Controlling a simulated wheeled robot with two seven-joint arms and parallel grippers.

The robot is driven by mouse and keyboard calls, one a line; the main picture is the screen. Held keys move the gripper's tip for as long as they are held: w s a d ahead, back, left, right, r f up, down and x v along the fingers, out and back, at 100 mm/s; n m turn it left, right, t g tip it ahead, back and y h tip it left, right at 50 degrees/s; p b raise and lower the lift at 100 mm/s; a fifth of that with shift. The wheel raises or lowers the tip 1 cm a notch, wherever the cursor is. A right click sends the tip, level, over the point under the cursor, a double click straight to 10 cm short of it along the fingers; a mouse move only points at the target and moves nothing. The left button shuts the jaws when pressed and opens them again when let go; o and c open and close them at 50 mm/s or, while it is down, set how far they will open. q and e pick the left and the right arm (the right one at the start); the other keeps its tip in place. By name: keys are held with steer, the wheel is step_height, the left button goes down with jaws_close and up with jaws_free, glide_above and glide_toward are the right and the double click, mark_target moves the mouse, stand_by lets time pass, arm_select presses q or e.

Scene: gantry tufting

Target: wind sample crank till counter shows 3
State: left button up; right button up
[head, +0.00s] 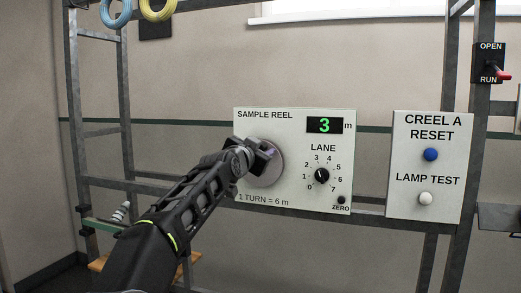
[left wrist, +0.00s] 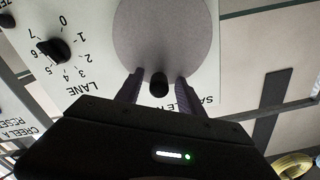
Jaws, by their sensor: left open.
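The sample reel panel (head: 290,193) is a pale plate on a metal frame, marked "1 TURN = 6 m". Its counter (head: 325,125) shows a green 3 with "m" beside it. The round grey crank disc (head: 271,173) is partly hidden behind my left gripper (head: 264,153) in the head view. In the left wrist view the disc (left wrist: 165,40) carries a small black crank knob (left wrist: 159,86). My left gripper (left wrist: 160,78) is open, with one finger on each side of the knob and visible gaps between. My right gripper is not in view.
A black lane dial (head: 321,175) and a small zero button (head: 341,200) sit right of the disc. A second panel (head: 428,155) holds a blue button (head: 431,154) and a white button (head: 425,198). A red-handled OPEN/RUN switch (head: 502,75) is at upper right.

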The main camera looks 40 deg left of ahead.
arm_select(q)
steer(key=b+v, duration=0.4)
steer(key=v, duration=0.4)
stand_by(0.7)
